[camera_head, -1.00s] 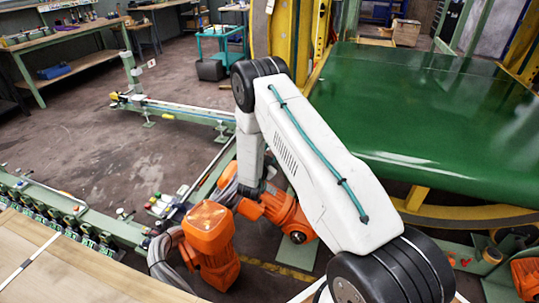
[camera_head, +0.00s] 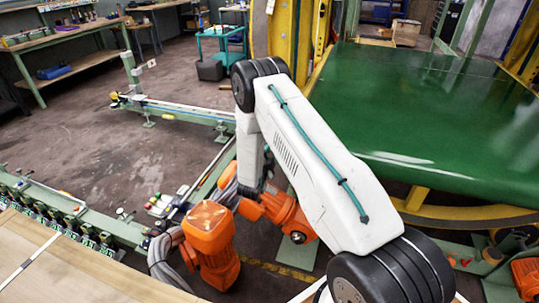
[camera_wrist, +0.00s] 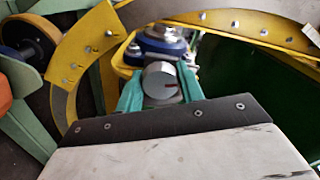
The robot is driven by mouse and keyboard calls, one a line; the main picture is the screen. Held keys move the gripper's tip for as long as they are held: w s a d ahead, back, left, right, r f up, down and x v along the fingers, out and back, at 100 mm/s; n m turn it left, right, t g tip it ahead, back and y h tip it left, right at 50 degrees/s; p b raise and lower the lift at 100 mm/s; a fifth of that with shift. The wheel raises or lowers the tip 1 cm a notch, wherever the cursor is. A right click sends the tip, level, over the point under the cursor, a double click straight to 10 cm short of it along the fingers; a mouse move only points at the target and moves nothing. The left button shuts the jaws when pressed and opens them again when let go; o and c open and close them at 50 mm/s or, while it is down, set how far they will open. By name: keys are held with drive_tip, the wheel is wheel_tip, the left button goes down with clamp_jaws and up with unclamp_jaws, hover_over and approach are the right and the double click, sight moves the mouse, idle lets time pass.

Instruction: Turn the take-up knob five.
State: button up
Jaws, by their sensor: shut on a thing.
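A round silver-grey knob (camera_wrist: 160,80) with a small dark red mark on its right side shows in the middle of the wrist view. The two teal fingers of my gripper (camera_wrist: 159,86) lie on its left and right sides, shut on it. A blue collar (camera_wrist: 160,44) and bright metal fittings sit just beyond the knob. I cannot read any number on it. In the head view the knob and fingertips are hidden behind my arm.
Yellow curved frame parts (camera_wrist: 87,48) with bolts stand close around the knob. A large green panel (camera_head: 440,105) fills the right of the head view. A green rail (camera_head: 75,220) with a row of fittings runs at lower left. Open floor (camera_head: 75,135) lies at left.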

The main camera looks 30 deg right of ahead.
idle(0.4)
drive_tip(key=o, duration=1)
drive_tip(key=v, duration=0.8)
drive_tip(key=shift+f, duration=0.15)
